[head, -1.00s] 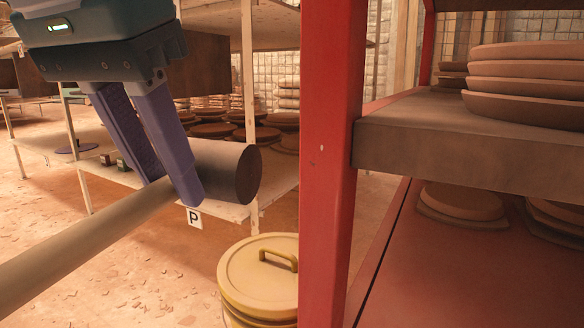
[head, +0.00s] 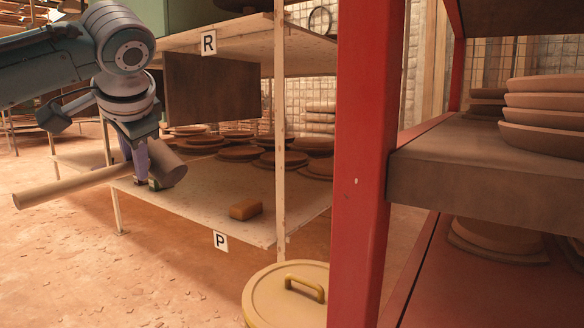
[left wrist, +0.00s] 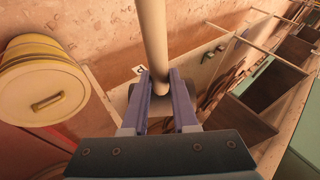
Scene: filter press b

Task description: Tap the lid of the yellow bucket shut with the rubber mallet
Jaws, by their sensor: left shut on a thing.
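The yellow bucket's lid (head: 284,300), with a handle on top, shows at the bottom of the head view beside the red post; the bucket's body is cut off there. The bucket (left wrist: 41,80) shows at the left of the left wrist view with the lid on it; I cannot tell whether the lid is fully seated. The mallet's handle (left wrist: 153,40) runs away from the jaws in the left wrist view. The mallet is apart from the bucket, left of it. My right gripper is out of view.
The floor at lower left is open.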

